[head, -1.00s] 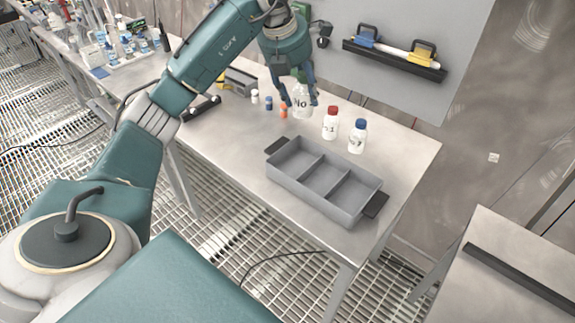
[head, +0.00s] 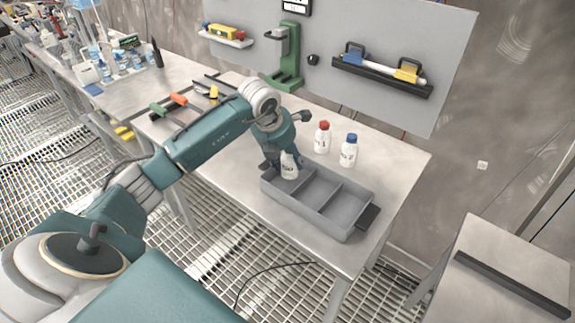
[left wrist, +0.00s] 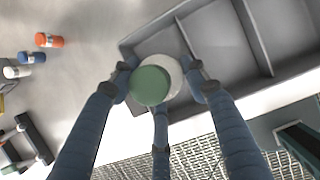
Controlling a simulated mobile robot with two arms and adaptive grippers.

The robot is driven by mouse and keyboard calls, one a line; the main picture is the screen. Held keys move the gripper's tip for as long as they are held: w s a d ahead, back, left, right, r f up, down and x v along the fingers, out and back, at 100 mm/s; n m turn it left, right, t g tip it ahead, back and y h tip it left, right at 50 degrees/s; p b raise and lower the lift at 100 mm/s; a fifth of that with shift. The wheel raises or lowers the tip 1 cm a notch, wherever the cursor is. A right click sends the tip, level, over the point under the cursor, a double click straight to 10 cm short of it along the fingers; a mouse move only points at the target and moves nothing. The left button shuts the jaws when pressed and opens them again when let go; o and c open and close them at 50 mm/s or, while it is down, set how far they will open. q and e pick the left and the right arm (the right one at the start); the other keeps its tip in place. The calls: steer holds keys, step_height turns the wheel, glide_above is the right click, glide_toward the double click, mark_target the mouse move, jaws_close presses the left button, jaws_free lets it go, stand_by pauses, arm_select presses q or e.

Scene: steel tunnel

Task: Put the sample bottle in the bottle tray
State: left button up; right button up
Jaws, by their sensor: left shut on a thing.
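The sample bottle (head: 289,168) is white with dark lettering; its green cap (left wrist: 150,86) shows in the left wrist view. My left gripper (head: 284,161) is shut on it, with fingers around its upper part, and holds it about upright at the left end compartment of the tray. The grey bottle tray (head: 330,222) has three compartments and dark end handles; it also shows in the left wrist view (left wrist: 218,98). I cannot tell whether the bottle's base touches the tray floor. My right gripper is not in view.
A red-capped bottle (head: 322,138) and a blue-capped bottle (head: 348,151) stand behind the tray. A green stand (head: 288,58) is at the back. The middle and right compartments are empty.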

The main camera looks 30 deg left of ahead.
mark_target(288, 167)
arm_select(q)
step_height(288, 167, down, 3)
steer(key=shift+f+p, duration=0.15)
steer(key=shift+p, duration=0.15)
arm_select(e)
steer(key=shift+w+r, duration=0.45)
arm_select(q)
steer(key=shift+f, duration=0.2)
steer(key=o, duration=1.3)
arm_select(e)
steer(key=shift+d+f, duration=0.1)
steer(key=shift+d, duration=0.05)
arm_select(q)
steer(key=shift+r, duration=0.25)
steer(key=shift+s+r, duration=0.15)
steer(key=shift+r, duration=0.1)
steer(key=b+v, duration=0.2)
steer(key=v, duration=0.9)
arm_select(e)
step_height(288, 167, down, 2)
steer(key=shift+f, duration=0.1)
